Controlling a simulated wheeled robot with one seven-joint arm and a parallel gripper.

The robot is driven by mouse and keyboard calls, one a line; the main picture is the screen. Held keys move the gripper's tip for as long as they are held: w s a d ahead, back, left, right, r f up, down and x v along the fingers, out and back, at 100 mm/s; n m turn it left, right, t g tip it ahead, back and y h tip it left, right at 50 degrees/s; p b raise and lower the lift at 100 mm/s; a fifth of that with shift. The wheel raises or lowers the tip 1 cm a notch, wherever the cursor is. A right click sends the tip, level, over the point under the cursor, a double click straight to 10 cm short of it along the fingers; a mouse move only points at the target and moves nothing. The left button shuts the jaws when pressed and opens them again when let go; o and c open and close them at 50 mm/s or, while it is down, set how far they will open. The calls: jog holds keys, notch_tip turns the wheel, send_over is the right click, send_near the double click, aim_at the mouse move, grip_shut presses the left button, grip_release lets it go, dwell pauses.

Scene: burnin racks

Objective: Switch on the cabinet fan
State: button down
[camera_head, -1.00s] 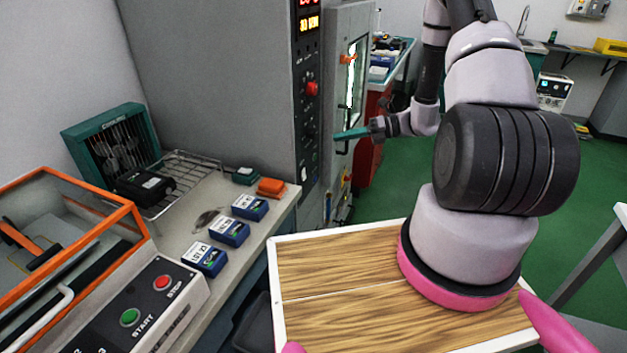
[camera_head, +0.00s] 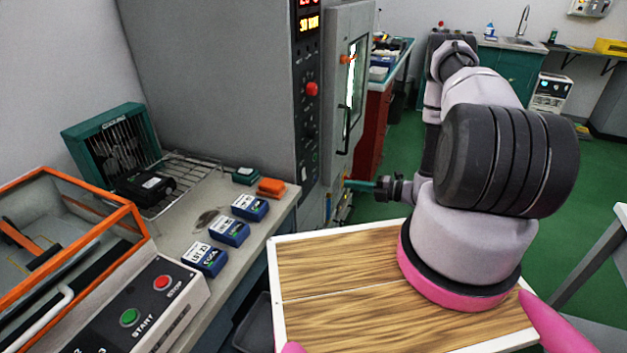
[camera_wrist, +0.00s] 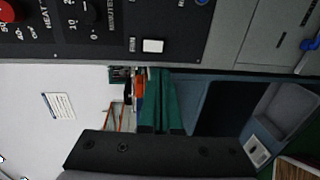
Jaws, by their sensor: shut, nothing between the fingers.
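The grey cabinet (camera_head: 220,80) carries a tall black control panel (camera_head: 306,130) on its narrow front. In the wrist view the panel (camera_wrist: 110,45) fills the upper left, with a white rocker switch (camera_wrist: 152,46) near its edge. The small label beside the switch is too small to read. My gripper (camera_head: 352,185) is shut and empty, its teal fingers pointing left toward the lower end of the panel. In the wrist view my gripper (camera_wrist: 153,72) has its fingertips just below the white switch, with no clear contact.
A red knob (camera_head: 311,89) sits higher on the panel. The cabinet's windowed door (camera_head: 348,75) stands beside it. The bench at left holds blue boxes (camera_head: 229,231), an orange block (camera_head: 271,187) and a teal fan unit (camera_head: 112,148).

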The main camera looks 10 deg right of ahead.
aim_at(305, 178)
jog(key=x, duration=1.4)
jog(key=shift+w+a+f, duration=0.1)
jog(key=shift+a, duration=0.05)
jog(key=f+v, duration=0.3)
jog(key=v, duration=1)
jog(key=shift+s+d, duration=0.35)
jog(key=shift+d, duration=0.1)
jog(key=shift+f, duration=0.15)
